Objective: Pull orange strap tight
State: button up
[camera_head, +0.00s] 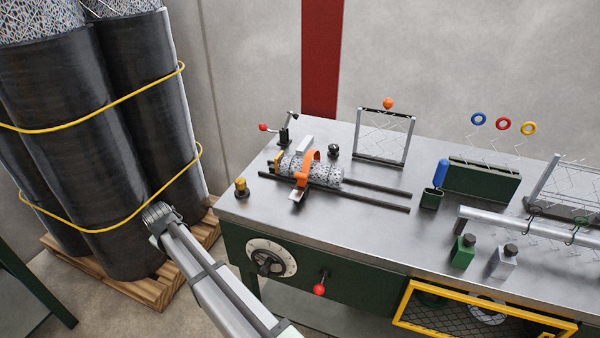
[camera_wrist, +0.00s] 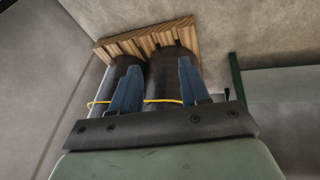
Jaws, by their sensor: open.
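The orange strap (camera_head: 303,172) is looped over a grey mesh roll (camera_head: 327,174) on the left part of the workbench. Its lower end comes down at the roll's front, by a small metal piece (camera_head: 297,196). I cannot tell how tight it is. My gripper (camera_head: 158,213) is off the bench to the left, in front of the big dark rolls and well away from the strap. In the wrist view my gripper's two blue fingers (camera_wrist: 157,85) stand apart with nothing between them. The strap is not in the wrist view.
Dark rolls (camera_head: 130,120) tied with yellow cord stand on a wooden pallet (camera_head: 180,283) at left. The steel bench (camera_head: 360,230) carries two dark rails, a mesh frame (camera_head: 384,137), a blue-handled tool (camera_head: 440,173) and bottles. A dial (camera_head: 268,262) and red knob (camera_head: 319,289) are on its front.

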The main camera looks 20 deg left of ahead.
jog(key=w+r, duration=0.6)
jog(key=r, duration=0.2)
notch_tip(320, 180, up, 25)
jog(key=n+h, duration=0.2)
jog(key=h, duration=0.1)
send_over(300, 174)
jog(key=s, duration=0.3)
jog(key=shift+g, duration=0.3)
jog(key=w+f, duration=0.1)
jog(key=f, duration=0.3)
jog(key=w+f, duration=0.1)
jog(key=f, duration=0.3)
jog(key=w+f, duration=0.1)
jog(key=f, duration=0.4)
grip_shut()
